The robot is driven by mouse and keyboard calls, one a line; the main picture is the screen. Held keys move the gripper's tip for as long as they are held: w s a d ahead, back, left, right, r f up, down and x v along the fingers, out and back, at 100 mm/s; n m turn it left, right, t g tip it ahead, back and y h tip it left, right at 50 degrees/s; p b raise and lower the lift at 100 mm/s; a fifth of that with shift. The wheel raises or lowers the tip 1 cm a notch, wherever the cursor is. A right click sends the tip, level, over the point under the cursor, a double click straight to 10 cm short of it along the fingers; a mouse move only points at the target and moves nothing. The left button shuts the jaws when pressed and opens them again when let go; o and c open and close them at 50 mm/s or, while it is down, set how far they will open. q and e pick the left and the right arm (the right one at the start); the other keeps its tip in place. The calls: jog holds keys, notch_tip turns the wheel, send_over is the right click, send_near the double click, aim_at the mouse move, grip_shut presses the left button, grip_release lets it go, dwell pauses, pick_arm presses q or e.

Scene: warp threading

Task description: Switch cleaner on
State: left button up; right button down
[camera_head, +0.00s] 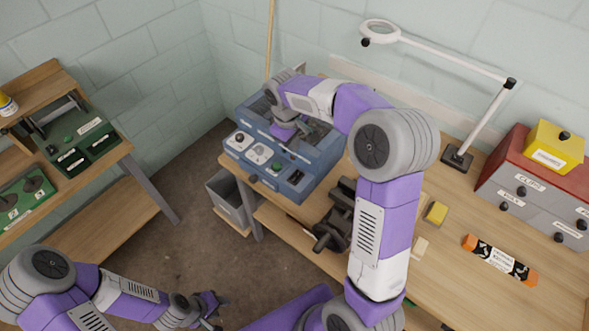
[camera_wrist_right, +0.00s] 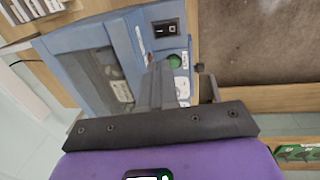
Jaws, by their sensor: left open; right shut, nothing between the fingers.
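The cleaner appears to be the blue box machine (camera_head: 272,178) at the bench's left end, also in the right wrist view (camera_wrist_right: 84,40). Its sloped front panel has a white-plated knob (camera_head: 239,138), a green button (camera_wrist_right: 174,61) and a black rocker switch (camera_wrist_right: 166,28). My right gripper (camera_wrist_right: 166,82) is shut and empty over the panel, its fingertips close to the green button; I cannot tell if they touch. In the head view the right gripper (camera_head: 285,132) hides part of the panel. My left gripper (camera_head: 213,306) is open and empty, low over the floor, away from the machine.
A dark vise-like tool (camera_head: 335,222) sits on the bench edge right of the machine. A grey bin (camera_head: 229,200) stands below. A yellow block (camera_head: 436,212), an orange-ended roll (camera_head: 500,260), a magnifier lamp (camera_head: 460,155) and drawers (camera_head: 530,190) lie further right. A shelf (camera_head: 75,130) stands left.

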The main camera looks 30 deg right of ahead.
send_near(298, 173)
jog(key=f, duration=0.7)
jog(key=shift+w+d+b, duration=0.1)
jog(key=shift+d+b, duration=0.25)
jog(key=shift+d, duration=0.05)
pick_arm(q)
jog(key=shift+s+f, duration=0.2)
jog(key=shift+f, duration=0.1)
pick_arm(e)
jog(key=shift+r, duration=0.1)
